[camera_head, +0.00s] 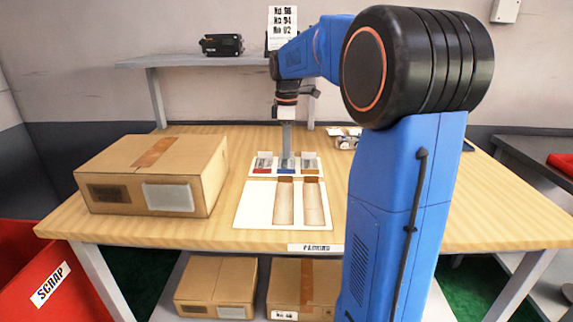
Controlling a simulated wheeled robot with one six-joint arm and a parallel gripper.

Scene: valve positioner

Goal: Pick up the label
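A small white tray (257,173) stands on the table, its small items marked red (263,171), blue (286,171) and orange (310,171). These may be the labels; they are too small to read. My gripper (287,160) points straight down at the middle, blue-marked place, from above or touching it. Its fingertips are too small to show a gap or a grasp, and they partly hide that item.
A closed cardboard box (140,160) stands at the left of the wooden table (200,236). Small clear-wrapped items (345,140) lie behind right of the tray. A shelf (190,60) is behind. A red scrap bin (40,270) stands lower left.

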